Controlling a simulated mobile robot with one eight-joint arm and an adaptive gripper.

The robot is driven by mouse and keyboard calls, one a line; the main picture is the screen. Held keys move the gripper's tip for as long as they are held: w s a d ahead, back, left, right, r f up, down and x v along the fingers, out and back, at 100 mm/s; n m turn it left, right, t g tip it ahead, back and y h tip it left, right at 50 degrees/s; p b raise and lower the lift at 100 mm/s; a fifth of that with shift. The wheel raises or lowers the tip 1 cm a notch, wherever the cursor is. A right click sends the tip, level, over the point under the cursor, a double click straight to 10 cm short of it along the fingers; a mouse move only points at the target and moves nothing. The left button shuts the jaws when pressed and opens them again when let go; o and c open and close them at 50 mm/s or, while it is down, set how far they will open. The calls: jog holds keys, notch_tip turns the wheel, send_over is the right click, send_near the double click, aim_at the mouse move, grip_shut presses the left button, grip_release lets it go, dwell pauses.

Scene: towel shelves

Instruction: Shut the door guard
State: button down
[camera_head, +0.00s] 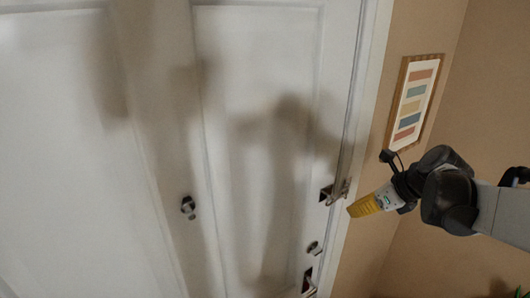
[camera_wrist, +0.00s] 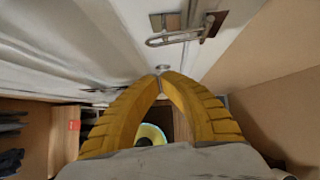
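The door guard (camera_head: 339,190) is a metal swing bar with mounting plates at the right edge of the white door (camera_head: 262,120), beside the frame. In the wrist view the door guard (camera_wrist: 180,37) shows at the top as a U-shaped bar crossing in front of two plates. I cannot tell how far the bar is swung over. My gripper (camera_head: 351,210) has yellow fingers and points left, just below and right of the guard. In the wrist view my gripper (camera_wrist: 162,75) has its fingertips together with nothing between them. A gap separates them from the bar.
Below the guard are a round lock (camera_head: 314,247) and a door handle (camera_head: 309,284). A round metal fitting (camera_head: 188,205) sits further left. A framed striped picture (camera_head: 413,100) hangs on the tan wall above my arm. The space before the door is clear.

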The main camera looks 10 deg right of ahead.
jog(key=w+a+f, duration=0.3)
jog(key=w, duration=0.3)
jog(key=shift+f, duration=0.25)
dwell(0.3)
jog(key=shift+w, duration=0.1)
